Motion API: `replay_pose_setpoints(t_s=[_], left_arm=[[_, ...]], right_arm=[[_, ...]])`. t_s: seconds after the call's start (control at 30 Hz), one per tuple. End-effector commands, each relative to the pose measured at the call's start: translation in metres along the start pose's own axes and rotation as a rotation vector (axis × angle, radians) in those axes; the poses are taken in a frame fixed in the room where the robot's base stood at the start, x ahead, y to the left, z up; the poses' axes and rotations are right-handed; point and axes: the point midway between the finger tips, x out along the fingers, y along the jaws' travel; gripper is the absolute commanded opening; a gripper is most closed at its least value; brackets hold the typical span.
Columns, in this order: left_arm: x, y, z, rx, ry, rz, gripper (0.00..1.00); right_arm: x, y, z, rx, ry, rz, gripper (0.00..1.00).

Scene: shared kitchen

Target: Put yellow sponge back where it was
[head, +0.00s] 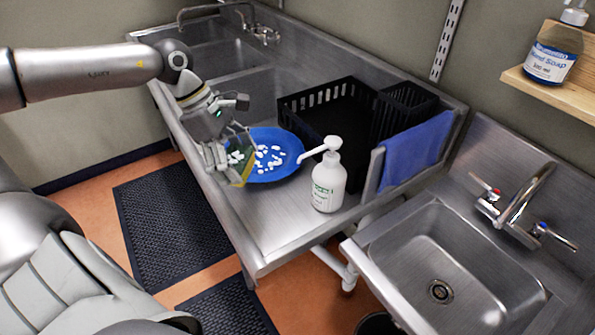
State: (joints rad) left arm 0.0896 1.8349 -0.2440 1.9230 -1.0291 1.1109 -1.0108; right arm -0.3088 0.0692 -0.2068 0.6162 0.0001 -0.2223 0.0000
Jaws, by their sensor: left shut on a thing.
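My left gripper (222,157) is shut on the yellow sponge (247,168), which has a dark green side. It holds the sponge at the left edge of a blue plate (285,168), near the front edge of the steel counter. The plate carries several small white bits. The gripper and sponge hide part of the plate's left side. I cannot tell whether the sponge touches the plate. My right gripper is not in view.
A white pump bottle (329,182) stands right of the plate. Black crates (330,88) stand behind, and a blue cloth (417,152) hangs at the counter's right end. A hand sink (437,262) is at right. Bare counter (272,217) lies in front of the plate.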

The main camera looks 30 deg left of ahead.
Motion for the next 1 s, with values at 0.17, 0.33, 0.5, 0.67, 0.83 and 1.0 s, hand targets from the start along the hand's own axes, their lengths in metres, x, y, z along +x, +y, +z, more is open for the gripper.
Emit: replay_pose_setpoints(t_s=[0.17,0.33,0.5,0.67,0.83,1.0], left_arm=[[0.003,-0.002,0.011,0.014,-0.010,-0.014,0.63],[0.006,-0.003,0.019,0.014,-0.009,-0.014,0.63],[0.008,0.000,0.026,0.002,-0.008,0.000,0.63],[0.011,0.001,0.041,-0.001,-0.008,0.002,0.63],[0.021,0.000,0.063,0.001,-0.006,0.000,0.63],[0.030,0.000,0.081,0.001,-0.003,0.000,0.63]], right_arm=[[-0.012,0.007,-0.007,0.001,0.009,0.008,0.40],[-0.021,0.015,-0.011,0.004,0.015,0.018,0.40],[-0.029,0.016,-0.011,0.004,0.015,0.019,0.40],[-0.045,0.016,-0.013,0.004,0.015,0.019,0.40],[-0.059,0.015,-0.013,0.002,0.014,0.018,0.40],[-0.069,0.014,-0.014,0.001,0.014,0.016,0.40]])
